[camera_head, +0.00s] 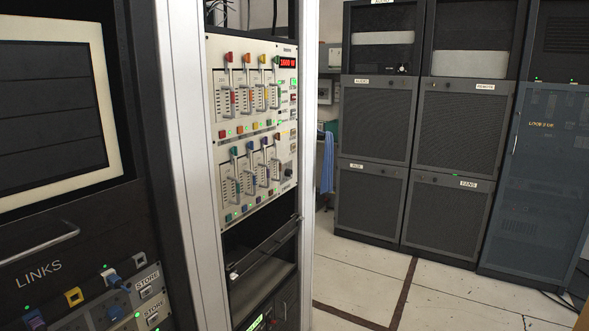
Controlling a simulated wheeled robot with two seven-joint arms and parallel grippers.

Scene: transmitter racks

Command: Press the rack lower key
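A tall rack with a light metal frame (185,150) stands left of centre. It holds a pale control panel (213,165) with two banks of sliders with coloured caps, one above the other. Small coloured keys run in a row under the upper bank (239,130) and in another under the lower bank (243,208). More small buttons line the panel's right side, below a red lit display (288,62). I cannot tell which of these is the rack lower key. Neither of my grippers can be made out in view.
A dark cabinet marked LINKS (40,272) with a handle and sockets fills the near left. Dark cabinets (375,120) and a bluish one (540,180) stand at the back right. The pale tiled floor (360,285) before them is clear. An unclear orange piece (583,318) shows at bottom right.

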